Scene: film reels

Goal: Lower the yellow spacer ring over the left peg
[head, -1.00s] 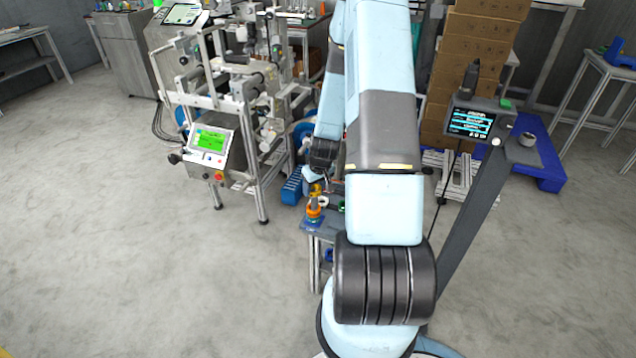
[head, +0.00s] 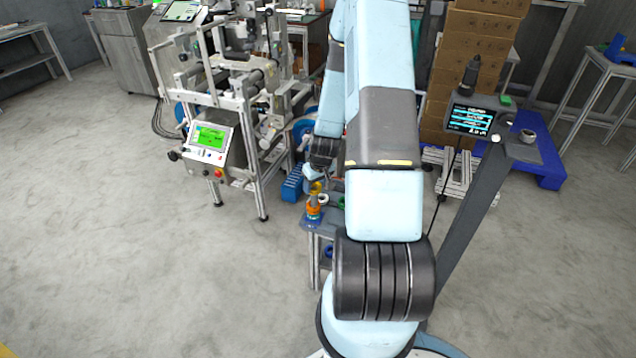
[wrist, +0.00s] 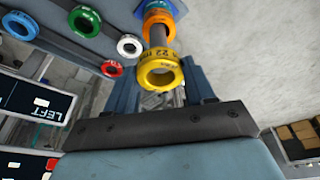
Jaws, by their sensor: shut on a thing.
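A yellow spacer ring (wrist: 161,84), marked "22 mm", is held between the two fingers of my gripper (wrist: 158,75) in the wrist view. The grey peg (wrist: 158,36) shows just beyond the ring's upper edge, with an orange ring (wrist: 159,20) around it. The yellow ring's hole looks offset from the peg and shows background through it; the ring appears apart from the peg. In the head view the yellow ring (head: 316,187) is small, just above the orange ring (head: 313,211). My arm partly hides the area.
Blue (wrist: 20,36), green (wrist: 72,18), white (wrist: 130,55) and red (wrist: 112,76) rings sit left of the peg in the wrist view. A panel marked "LEFT" (wrist: 40,103) is at left. A framed machine (head: 235,100) stands behind left; open floor lies in front.

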